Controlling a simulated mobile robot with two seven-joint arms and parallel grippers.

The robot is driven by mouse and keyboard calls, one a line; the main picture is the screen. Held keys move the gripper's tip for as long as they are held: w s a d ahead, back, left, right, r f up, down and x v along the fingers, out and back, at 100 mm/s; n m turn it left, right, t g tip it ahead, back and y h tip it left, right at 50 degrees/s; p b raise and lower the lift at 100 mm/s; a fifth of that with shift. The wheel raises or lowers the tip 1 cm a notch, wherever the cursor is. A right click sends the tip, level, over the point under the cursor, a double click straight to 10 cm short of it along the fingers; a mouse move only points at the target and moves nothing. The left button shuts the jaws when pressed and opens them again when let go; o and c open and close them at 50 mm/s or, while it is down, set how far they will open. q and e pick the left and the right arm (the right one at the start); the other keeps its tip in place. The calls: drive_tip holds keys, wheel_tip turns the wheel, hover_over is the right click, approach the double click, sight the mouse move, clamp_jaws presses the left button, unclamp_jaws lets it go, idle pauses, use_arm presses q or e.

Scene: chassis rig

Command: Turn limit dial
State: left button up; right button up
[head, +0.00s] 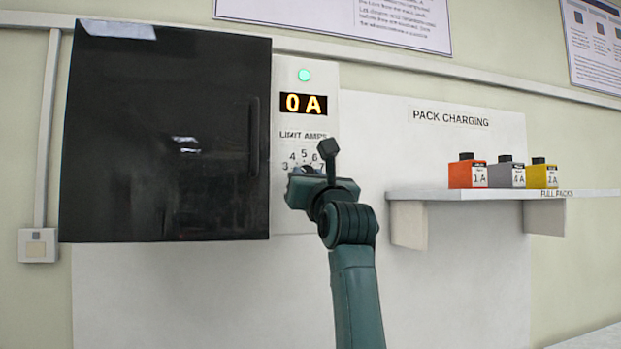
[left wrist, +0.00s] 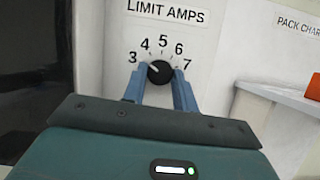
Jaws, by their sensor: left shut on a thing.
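The limit dial (left wrist: 160,72) is a round black knob with a light pointer mark, under the label LIMIT AMPS. Numbers 3 to 7 are printed around it, and the mark points up and left, between 3 and 4. My left gripper (left wrist: 160,88) is shut on the dial, with one blue finger on each side of it. In the head view my left gripper (head: 308,172) covers most of the dial. The amber display (head: 303,104) above reads 0 A, and a green light (head: 304,75) is lit over it. My right gripper is not in view.
A black cabinet door (head: 165,135) with a vertical handle is left of the dial panel. A white shelf (head: 470,194) at the right holds an orange pack (head: 466,173), a grey pack (head: 506,174) and a yellow pack (head: 541,174). The wall between panel and shelf is clear.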

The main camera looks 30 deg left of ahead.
use_arm(q)
drive_tip(key=shift+s+a+m+t+h, duration=0.1)
drive_tip(key=shift+m+t+h, duration=0.45)
drive_tip(key=shift+m, duration=0.95)
drive_tip(key=shift+s+a+m+t+h, duration=0.1)
drive_tip(key=shift+m+t+h, duration=0.45)
drive_tip(key=shift+m, duration=0.95)
drive_tip(key=shift+d+h, duration=0.1)
drive_tip(key=shift+h, duration=0.2)
drive_tip(key=o, duration=1)
drive_tip(key=b+v, duration=0.5)
drive_tip(key=v, duration=0.8)
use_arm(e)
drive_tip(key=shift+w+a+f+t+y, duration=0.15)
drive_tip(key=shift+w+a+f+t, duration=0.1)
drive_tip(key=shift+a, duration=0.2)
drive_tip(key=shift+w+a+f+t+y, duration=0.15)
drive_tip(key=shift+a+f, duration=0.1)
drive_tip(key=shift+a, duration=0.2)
